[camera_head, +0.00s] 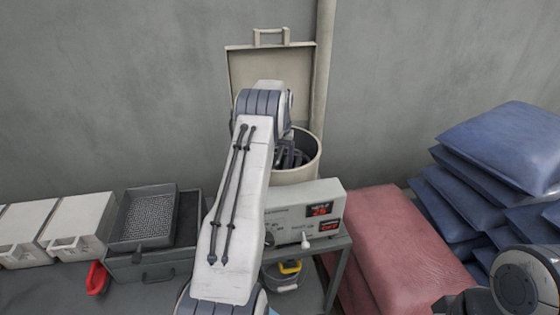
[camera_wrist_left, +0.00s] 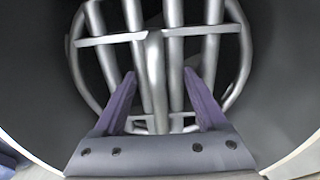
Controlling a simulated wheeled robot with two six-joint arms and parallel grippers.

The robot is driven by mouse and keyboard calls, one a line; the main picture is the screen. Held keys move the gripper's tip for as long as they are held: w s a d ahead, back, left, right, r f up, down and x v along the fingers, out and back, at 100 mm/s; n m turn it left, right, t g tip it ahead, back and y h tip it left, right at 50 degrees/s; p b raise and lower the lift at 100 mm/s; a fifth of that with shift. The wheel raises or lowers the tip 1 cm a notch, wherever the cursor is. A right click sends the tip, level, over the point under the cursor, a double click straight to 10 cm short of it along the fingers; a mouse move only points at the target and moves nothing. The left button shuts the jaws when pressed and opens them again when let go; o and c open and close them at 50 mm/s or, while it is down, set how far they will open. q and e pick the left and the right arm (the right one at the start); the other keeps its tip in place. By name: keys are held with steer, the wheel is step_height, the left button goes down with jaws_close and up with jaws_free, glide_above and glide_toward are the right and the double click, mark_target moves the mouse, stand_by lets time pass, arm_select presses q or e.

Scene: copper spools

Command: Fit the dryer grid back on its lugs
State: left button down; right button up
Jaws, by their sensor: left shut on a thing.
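The dryer is a cream round drum (camera_head: 308,160) against the wall, with its square lid (camera_head: 240,72) standing open behind it. The dryer grid (camera_wrist_left: 238,75) is a round metal frame with parallel bars, seen in the left wrist view inside the dark drum. My left gripper (camera_wrist_left: 160,78) is shut on the grid, its purple fingers on either side of the middle bar. In the head view my left gripper (camera_head: 290,157) reaches down into the drum, and my arm hides much of it. The lugs cannot be made out. My right gripper is not in view.
A control box (camera_head: 305,212) with red displays stands in front of the drum. A bucket (camera_head: 284,277) sits below it. A mesh tray (camera_head: 148,216) and white bins (camera_head: 80,225) are on the left. Red sacks (camera_head: 395,245) and blue sacks (camera_head: 500,145) are piled right.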

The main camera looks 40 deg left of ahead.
arm_select(q)
jaws_free()
steer(key=shift+f, duration=0.1)
